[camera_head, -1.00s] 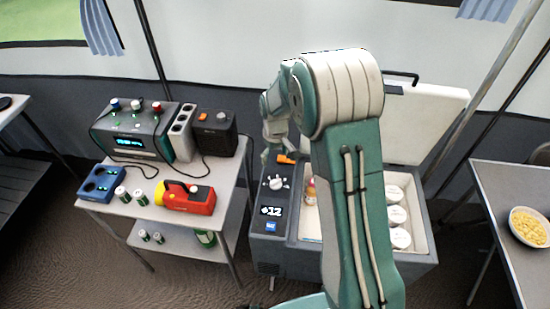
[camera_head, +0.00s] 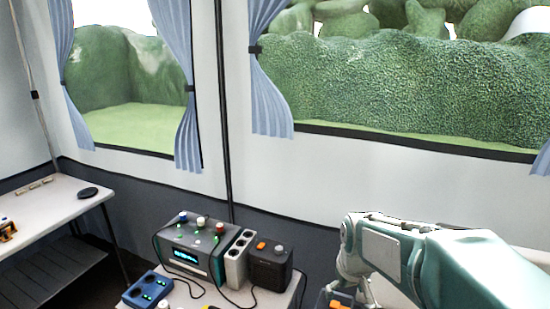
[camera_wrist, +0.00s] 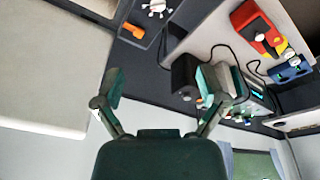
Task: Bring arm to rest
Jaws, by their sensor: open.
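My gripper (camera_wrist: 162,95) shows in the wrist view with its two fingers spread apart and nothing between them. In the head view my arm reaches in from the lower right; its fingertips cannot be made out there. The wrist view shows the cooler's dark panel with a white knob (camera_wrist: 157,7) and an orange switch (camera_wrist: 131,31) beyond the fingers. The open pale lid (camera_wrist: 50,70) fills the left of that view. The cooler's inside is out of sight.
A small table holds a teal radio device (camera_head: 190,245), a power strip (camera_head: 238,258), a black speaker box (camera_head: 270,267) and a blue charger (camera_head: 147,289). A red and yellow flashlight (camera_wrist: 257,27) lies there too. Another table (camera_head: 50,212) stands at far left. Curtained windows are behind.

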